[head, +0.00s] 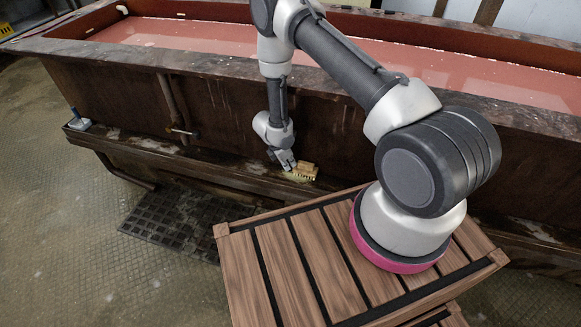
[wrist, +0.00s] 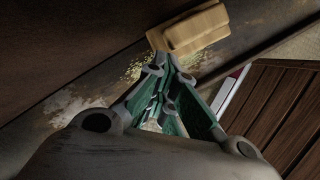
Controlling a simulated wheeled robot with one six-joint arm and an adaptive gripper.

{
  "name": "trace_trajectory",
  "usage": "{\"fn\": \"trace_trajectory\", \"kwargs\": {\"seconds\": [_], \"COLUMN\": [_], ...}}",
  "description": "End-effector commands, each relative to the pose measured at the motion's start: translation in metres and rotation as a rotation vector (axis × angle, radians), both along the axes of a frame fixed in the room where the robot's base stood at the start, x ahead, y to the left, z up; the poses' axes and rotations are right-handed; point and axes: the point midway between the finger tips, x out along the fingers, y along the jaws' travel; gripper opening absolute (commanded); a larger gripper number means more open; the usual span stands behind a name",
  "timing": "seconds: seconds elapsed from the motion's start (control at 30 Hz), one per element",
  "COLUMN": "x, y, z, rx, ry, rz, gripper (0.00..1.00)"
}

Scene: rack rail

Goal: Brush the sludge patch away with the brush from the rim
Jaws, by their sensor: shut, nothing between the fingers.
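The brush, a tan wooden block with pale yellow bristles (head: 303,173), lies on the narrow lower ledge of the tank. In the wrist view its tan block (wrist: 190,28) lies just beyond my fingertips. My gripper (head: 288,165) points down at the ledge just left of the brush. In the wrist view my gripper (wrist: 168,64) has its green-lined fingers closed together at the tips, with nothing held. Yellowish specks (wrist: 136,70) and a pale patch (wrist: 72,103) mark the ledge beside the fingers; I cannot tell which is the sludge patch.
The long tank (head: 200,45) holds pinkish-red liquid behind the ledge. A blue-and-white object (head: 78,121) stands on the ledge's left end. A pipe with a valve handle (head: 182,130) runs down the tank wall. A dark grate (head: 175,225) lies on the floor. My slatted wooden base is in front.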

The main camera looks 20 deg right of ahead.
Motion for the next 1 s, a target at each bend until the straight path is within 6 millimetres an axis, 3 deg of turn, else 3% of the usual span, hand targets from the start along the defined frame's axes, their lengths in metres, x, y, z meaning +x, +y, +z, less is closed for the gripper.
{"fn": "trace_trajectory", "kwargs": {"seconds": [0.03, 0.7, 1.0], "x": [0.013, 0.035, 0.031], "y": [0.0, 0.038, 0.03], "z": [0.004, 0.003, 0.005], "rx": [0.005, 0.009, 0.006], "ry": [-0.018, -0.011, -0.006], "rz": [-0.01, -0.002, -0.006], "gripper": [0.0, 0.0, 0.0]}}
